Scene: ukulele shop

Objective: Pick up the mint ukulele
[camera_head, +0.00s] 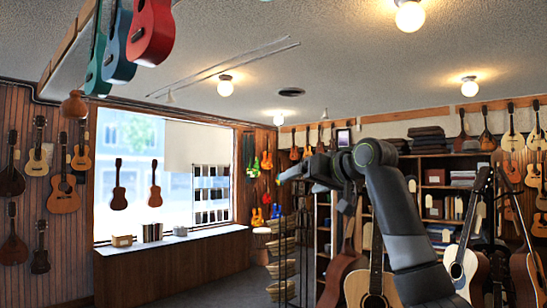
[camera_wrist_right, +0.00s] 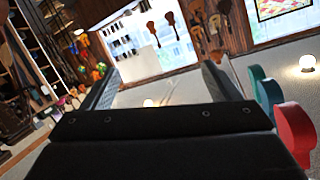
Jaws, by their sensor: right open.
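The mint ukulele (camera_head: 97,66) hangs from a ceiling rail at the upper left, in a row with a blue ukulele (camera_head: 119,52) and a red ukulele (camera_head: 151,32). Its upper part is partly cut off by the picture edge. In the right wrist view the mint ukulele (camera_wrist_right: 257,75) shows at the right, beyond the right finger, at the far end of the row. My right gripper (camera_head: 284,177) is raised mid-room, well to the right of the ukulele and apart from it. Its fingers (camera_wrist_right: 160,84) are spread with nothing between them. My left gripper is out of view.
A wooden counter (camera_head: 172,262) runs below the window, with small boxes on it. Guitars hang on the left wall and stand at the lower right, near my arm. A rack (camera_head: 283,262) stands mid-room. The air between my gripper and the hanging row looks clear.

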